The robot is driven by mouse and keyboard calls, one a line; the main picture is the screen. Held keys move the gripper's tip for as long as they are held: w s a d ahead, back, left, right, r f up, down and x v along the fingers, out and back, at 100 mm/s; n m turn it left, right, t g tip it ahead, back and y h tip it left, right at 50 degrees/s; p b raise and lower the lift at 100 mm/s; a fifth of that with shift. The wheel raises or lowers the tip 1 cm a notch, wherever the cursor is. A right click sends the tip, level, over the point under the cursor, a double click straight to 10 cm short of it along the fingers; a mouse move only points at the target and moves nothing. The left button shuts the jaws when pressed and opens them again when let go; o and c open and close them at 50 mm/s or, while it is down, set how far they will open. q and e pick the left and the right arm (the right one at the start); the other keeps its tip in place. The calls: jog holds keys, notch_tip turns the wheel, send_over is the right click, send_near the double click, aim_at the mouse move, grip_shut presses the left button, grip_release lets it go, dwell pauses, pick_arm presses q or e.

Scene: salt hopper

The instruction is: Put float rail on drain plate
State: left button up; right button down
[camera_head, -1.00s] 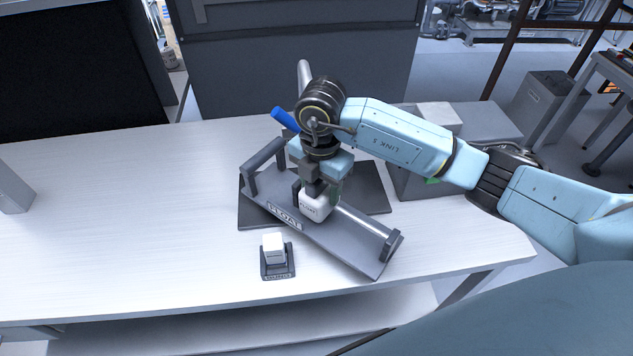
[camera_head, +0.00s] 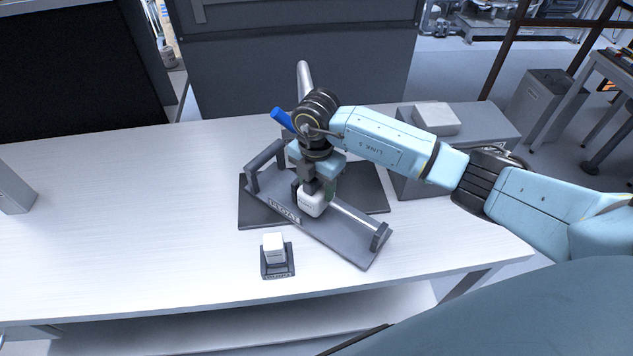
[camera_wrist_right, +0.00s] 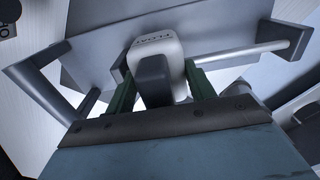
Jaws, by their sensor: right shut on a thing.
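The float rail (camera_head: 335,236) is a long grey plate with a raised handle at its left end and a pale rod along it. A white block (camera_head: 311,203) marked FLOAT sits at the rod; the wrist view shows it too (camera_wrist_right: 155,52). My right gripper (camera_head: 312,188) is shut on this block, with its green fingers on either side in the wrist view (camera_wrist_right: 161,88). The rail lies askew over the dark drain plate (camera_head: 372,193) and overhangs its front edge. I cannot tell whether they touch. My left gripper is out of view.
A small white block (camera_head: 273,247) on a dark stand (camera_head: 278,270) is close in front of the rail. A grey box (camera_head: 421,180) with a pale block (camera_head: 437,118) on top is at the right. The table's left side (camera_head: 120,220) is mostly clear.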

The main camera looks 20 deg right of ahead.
jog(key=shift+f, duration=0.1)
jog(key=c, duration=0.5)
grip_release()
notch_tip(320, 180, up, 12)
jog(key=shift+r+b, duration=0.15)
jog(key=shift+b, duration=0.25)
